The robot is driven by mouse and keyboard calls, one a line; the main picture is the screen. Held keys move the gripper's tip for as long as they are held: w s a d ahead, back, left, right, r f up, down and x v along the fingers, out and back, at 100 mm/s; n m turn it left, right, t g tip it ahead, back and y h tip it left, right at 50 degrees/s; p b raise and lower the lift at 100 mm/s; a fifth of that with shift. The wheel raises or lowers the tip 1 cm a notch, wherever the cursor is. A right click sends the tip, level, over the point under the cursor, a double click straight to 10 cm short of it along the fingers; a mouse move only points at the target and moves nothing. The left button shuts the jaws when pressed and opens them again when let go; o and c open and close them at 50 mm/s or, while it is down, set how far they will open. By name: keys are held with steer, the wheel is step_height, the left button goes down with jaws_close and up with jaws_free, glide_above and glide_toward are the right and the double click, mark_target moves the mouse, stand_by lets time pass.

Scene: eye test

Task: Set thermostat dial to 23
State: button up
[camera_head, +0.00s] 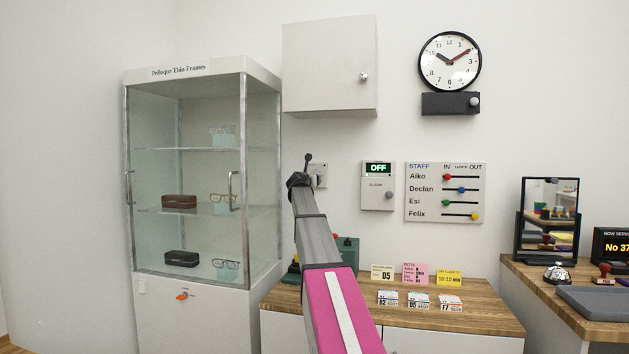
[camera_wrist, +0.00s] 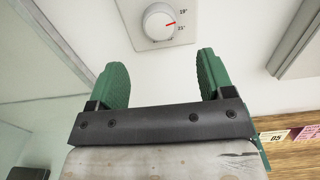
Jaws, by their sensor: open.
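The thermostat dial (camera_wrist: 158,22) is a round white knob on a pale wall plate (camera_wrist: 190,38), at the top of the wrist view. Its red mark points right and slightly up, near small labels. One label looks like 19°; the one below is hard to read. My gripper (camera_wrist: 160,75) is open and empty, its two green fingers spread below the dial and apart from it. In the head view the wall plate (camera_head: 321,170) is partly hidden behind my gripper (camera_head: 307,163), and the dial's setting cannot be read there.
A glass display cabinet (camera_head: 200,240) stands close at left. A white wall cabinet (camera_head: 325,65) hangs above. An alarm panel (camera_head: 377,190) reading OFF and a staff board (camera_head: 444,215) are at right. A wooden counter (camera_head: 480,315) with cards lies below.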

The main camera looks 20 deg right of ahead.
steer(key=x, duration=0.8)
steer(key=shift+d, duration=0.1)
steer(key=c, duration=0.9)
